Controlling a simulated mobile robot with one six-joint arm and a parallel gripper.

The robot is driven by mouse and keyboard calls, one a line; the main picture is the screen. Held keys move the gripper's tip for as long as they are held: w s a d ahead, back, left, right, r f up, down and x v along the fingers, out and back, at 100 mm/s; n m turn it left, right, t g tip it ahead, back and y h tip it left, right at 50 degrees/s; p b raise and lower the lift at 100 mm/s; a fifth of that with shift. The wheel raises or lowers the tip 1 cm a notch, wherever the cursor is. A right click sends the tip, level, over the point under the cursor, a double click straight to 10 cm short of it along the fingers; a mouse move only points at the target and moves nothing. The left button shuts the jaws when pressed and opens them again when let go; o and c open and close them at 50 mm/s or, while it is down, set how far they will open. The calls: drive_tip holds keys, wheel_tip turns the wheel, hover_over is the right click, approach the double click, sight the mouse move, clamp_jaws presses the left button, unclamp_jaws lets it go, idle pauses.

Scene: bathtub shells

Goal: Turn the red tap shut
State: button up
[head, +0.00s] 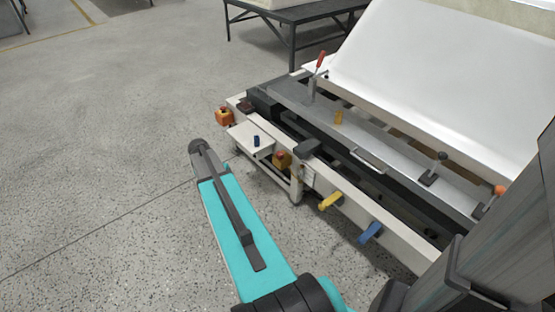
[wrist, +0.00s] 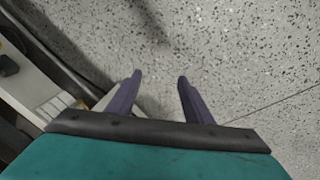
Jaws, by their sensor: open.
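No red tap can be made out for certain. A red-handled lever (head: 321,60) stands upright on the far end of the machine in the head view; I cannot tell whether it is a tap. A yellow handle (head: 330,201) and a blue handle (head: 370,232) stick out from the machine's near front side, clear of the arm. My gripper (wrist: 159,76) is open in the wrist view, its two dark fingers apart with only speckled floor between them. It touches nothing that I can see. The gripper fingers cannot be made out in the head view.
The long white and dark machine (head: 400,228) fills the right of the head view. A red-orange button box (head: 224,115) and a small white shelf (head: 246,138) jut from its left end. A dark table (head: 285,20) stands behind. The floor (head: 90,170) at left is clear.

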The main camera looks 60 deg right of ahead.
drive_tip(key=d+r+m+h+b, duration=0.1)
drive_tip(key=d+r+m+b, duration=0.15)
drive_tip(key=d, duration=0.55)
drive_tip(key=d+r+m+b, duration=0.2)
drive_tip(key=d+r, duration=0.2)
drive_tip(key=d, duration=0.4)
drive_tip(key=m+h+b, duration=0.1)
drive_tip(key=m+b, duration=0.1)
drive_tip(key=m, duration=0.2)
approach(279, 153)
drive_tip(key=s+v, duration=0.1)
drive_tip(key=v, duration=0.4)
drive_tip(key=shift+w+a+r+n, duration=0.2)
drive_tip(key=shift+w+n, duration=0.05)
drive_tip(key=shift+w, duration=0.1)
drive_tip(key=shift+f, duration=0.15)
drive_tip(key=b+x, duration=0.3)
drive_tip(key=x, duration=1)
drive_tip(key=shift+d+f+b, duration=0.25)
drive_tip(key=shift+d+b, duration=0.05)
drive_tip(key=shift+b, duration=0.1)
